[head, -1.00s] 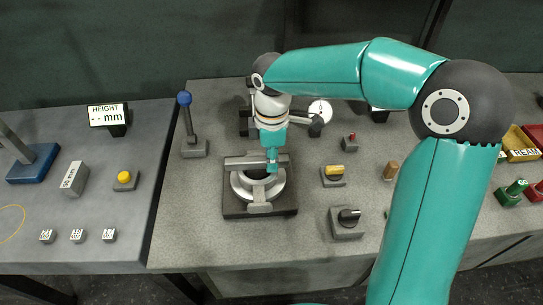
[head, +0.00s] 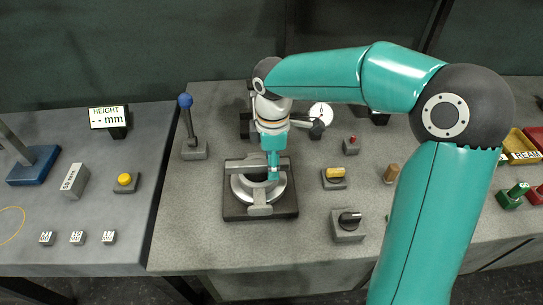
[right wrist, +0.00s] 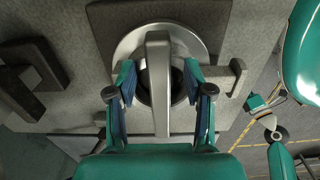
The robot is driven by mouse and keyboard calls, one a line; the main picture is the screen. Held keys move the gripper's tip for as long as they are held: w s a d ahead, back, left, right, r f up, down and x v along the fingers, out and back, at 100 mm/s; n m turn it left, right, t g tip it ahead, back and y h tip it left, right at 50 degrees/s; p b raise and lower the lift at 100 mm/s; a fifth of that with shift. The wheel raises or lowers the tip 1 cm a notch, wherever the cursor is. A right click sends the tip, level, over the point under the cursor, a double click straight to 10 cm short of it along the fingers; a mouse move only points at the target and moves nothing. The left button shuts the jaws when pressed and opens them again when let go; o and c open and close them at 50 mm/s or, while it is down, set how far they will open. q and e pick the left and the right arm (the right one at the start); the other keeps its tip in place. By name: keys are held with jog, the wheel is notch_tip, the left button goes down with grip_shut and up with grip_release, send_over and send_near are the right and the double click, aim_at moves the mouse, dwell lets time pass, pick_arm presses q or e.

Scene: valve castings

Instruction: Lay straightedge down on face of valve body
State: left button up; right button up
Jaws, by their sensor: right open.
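The valve body (head: 245,188) is a silver ring on a dark base plate in the middle of the bench. The straightedge (head: 240,164), a grey bar, lies across its far part in the head view. In the right wrist view the straightedge (right wrist: 158,85) runs over the ring (right wrist: 128,48) and its dark bore. My right gripper (head: 273,175) points down at the bar. Its fingers (right wrist: 160,88) stand open on either side of the straightedge, with gaps visible. Whether the bar touches the face all along is not clear.
A blue-knobbed lever (head: 187,118) stands left of the valve body. A dial gauge (head: 321,114) is behind it. The left table holds a height display (head: 108,117).

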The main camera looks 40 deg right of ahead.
notch_tip(320, 180, up, 12)
dwell(0.5)
jog(key=shift+f, duration=0.1)
dwell(0.5)
